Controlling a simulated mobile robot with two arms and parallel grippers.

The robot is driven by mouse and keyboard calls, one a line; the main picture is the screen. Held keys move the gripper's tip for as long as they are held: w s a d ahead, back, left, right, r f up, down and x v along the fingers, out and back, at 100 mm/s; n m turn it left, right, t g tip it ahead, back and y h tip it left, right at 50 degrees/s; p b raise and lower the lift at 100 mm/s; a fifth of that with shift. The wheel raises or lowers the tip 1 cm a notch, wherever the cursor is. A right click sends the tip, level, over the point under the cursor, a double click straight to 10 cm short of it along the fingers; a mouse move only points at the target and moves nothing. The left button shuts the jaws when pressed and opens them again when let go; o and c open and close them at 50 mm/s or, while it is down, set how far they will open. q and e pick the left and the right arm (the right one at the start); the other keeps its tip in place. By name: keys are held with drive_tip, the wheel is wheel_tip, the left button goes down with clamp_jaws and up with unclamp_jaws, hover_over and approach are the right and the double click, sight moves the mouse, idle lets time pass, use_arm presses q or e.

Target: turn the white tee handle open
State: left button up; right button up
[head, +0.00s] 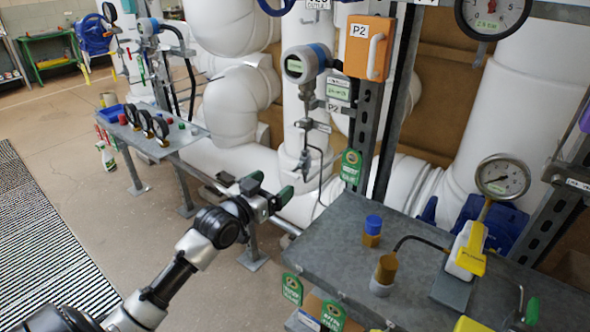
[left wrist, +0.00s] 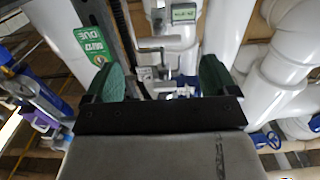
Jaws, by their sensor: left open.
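My left gripper (head: 267,191) is open and empty, with dark green finger pads, in front of the white vertical pipe. In the left wrist view the open fingers (left wrist: 158,80) frame a small valve fitting with a pale tee-shaped handle (left wrist: 152,49), apart from the pads. In the head view this seems to be the small valve assembly (head: 313,125) below the blue-ringed transmitter, above and beyond the gripper. Its handle is too small there to tell its exact turn. An orange box (head: 360,48) marked P2 carries a white bar handle (head: 376,56). My right gripper is not in view.
A green tag (head: 351,166) hangs on the steel upright right of the gripper. A grey bench (head: 345,232) with a yellow device (head: 467,250) and gauge stands at right. A small shelf with gauges (head: 172,143) stands at left. Thick white pipes fill the back.

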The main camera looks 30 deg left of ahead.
sight(288, 174)
use_arm(q)
drive_tip(key=w, duration=0.9)
drive_tip(key=shift+d, duration=0.35)
drive_tip(key=shift+s, duration=0.1)
drive_tip(key=shift+c, duration=0.3)
drive_tip(key=c, duration=0.9)
drive_tip(key=shift+o, duration=0.2)
